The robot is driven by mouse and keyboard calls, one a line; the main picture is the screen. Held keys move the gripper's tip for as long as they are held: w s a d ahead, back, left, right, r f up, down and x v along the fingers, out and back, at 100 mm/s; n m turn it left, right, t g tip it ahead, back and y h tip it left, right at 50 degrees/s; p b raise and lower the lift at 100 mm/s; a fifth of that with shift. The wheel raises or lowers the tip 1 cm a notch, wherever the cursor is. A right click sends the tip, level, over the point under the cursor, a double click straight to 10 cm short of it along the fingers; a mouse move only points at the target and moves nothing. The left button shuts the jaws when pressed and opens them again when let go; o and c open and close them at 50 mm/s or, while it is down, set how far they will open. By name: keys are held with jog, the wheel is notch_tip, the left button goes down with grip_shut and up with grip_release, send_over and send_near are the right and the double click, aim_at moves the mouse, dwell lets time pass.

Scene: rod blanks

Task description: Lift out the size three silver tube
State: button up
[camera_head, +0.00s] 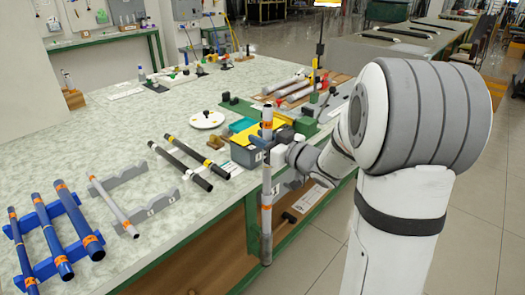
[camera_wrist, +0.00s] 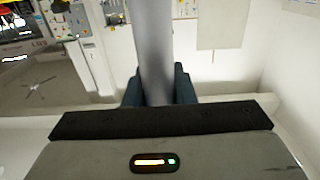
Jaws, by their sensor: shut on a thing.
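A long silver tube (camera_head: 266,217) with orange bands stands upright in my gripper (camera_head: 272,157). My gripper is shut around its upper middle part. The tube hangs at the table's front edge, its lower end below the tabletop. In the wrist view the plain grey tube (camera_wrist: 155,50) rises between the two dark fingers of my gripper (camera_wrist: 157,92). Another, thinner silver tube (camera_head: 115,208) with orange marks lies in a grey notched rack (camera_head: 162,201) at the left. The size marks are too small to read.
A blue rack (camera_head: 41,270) with several blue tubes lies at the front left. Two black tubes (camera_head: 181,162) lie mid-table. A dark bin (camera_head: 243,155) stands close behind the held tube. More silver tubes (camera_head: 285,83) lie farther back.

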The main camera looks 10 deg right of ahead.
notch_tip(320, 180, up, 17)
jog(key=p, duration=0.4)
jog(key=shift+r+p, duration=0.2)
jog(key=shift+p, duration=0.1)
